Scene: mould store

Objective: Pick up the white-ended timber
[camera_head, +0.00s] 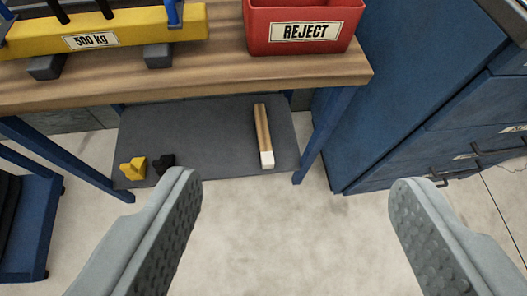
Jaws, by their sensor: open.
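The white-ended timber (263,134) is a slim brown wooden bar with a white near end. It lies on the dark grey lower shelf (215,150) under the workbench, towards the shelf's right side, its white end near the front edge. My gripper (297,190) is open and empty, with its two grey fingers wide apart in the foreground. In the picture the timber shows between and beyond the fingertips, apart from them. No part of the timber looks hidden by the fingers.
The wooden bench top (220,75) overhangs the shelf, with blue legs (322,135) at its sides. On top are a red REJECT bin (303,25) and a yellow 500 kg beam (100,30). A yellow piece (132,168) and a black piece (162,163) lie on the shelf's left. A blue drawer cabinet (400,90) stands right.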

